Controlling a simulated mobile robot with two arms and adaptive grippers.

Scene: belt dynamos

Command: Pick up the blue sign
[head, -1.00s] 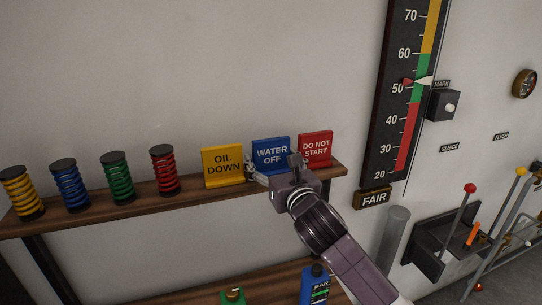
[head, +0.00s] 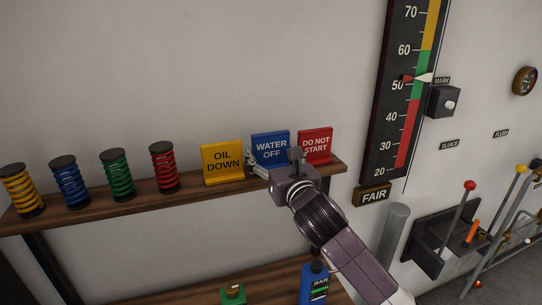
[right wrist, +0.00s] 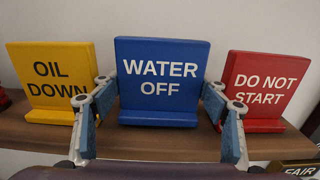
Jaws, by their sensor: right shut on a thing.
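The blue sign (head: 270,146), reading "WATER OFF", stands upright at the shelf between two other signs. In the right wrist view the blue sign (right wrist: 162,80) fills the middle, and my right gripper (right wrist: 160,88) has one finger at each side edge of it. In the head view my right gripper (head: 276,164) is in front of the sign and hides its lower part. The right gripper is shut on the blue sign. I cannot tell whether the sign's base is clear of the shelf. My left gripper is not in view.
A yellow sign (head: 222,160) stands close on the left and a red sign (head: 316,144) close on the right. The wooden shelf (head: 120,203) also holds several coloured coils. A bottle (head: 313,285) stands on the lower shelf. A gauge board (head: 402,100) is on the wall at right.

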